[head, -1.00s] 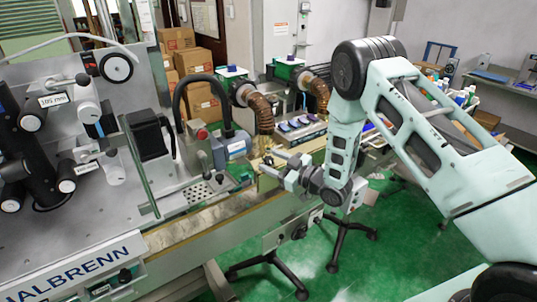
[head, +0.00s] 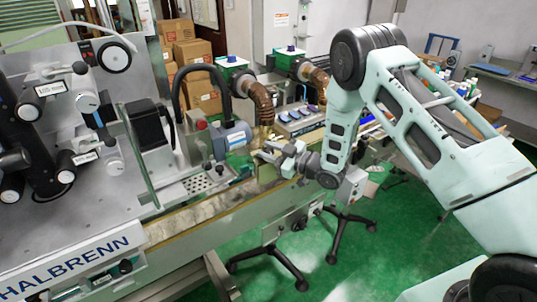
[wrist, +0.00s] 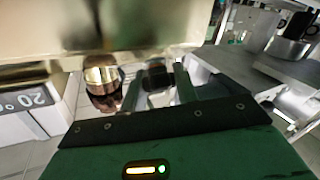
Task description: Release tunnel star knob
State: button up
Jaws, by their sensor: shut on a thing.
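My gripper (head: 262,150) is at the conveyor, just below the brass-coloured end of the nearer duct (head: 262,100). In the wrist view its two dark green fingers (wrist: 157,92) stand on either side of a small dark rounded knob (wrist: 156,73), and they are shut on it. The knob's lobes are too small and blurred to make out. In the head view the knob is hidden by my gripper. A shiny copper-coloured cylinder (wrist: 103,80) is just left of the fingers, and a pale metal housing (wrist: 140,25) fills the top of the wrist view.
A grey motor (head: 232,138) and a black hose (head: 195,75) are left of my gripper. A second brown duct (head: 319,82) is to the right. The conveyor rail (head: 190,225) runs below.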

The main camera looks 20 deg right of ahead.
jog(key=shift+n+g+y+b, duration=0.5)
jog(key=shift+n+g+b, duration=0.25)
jog(key=shift+n+g, duration=0.4)
jog(key=o, duration=1)
jog(key=shift+c, duration=0.2)
jog(key=b+v, duration=0.6)
jog(key=v, duration=1.1)
jog(key=shift+s+f, duration=0.15)
jog(key=shift+s, duration=0.1)
jog(key=shift+d, duration=0.1)
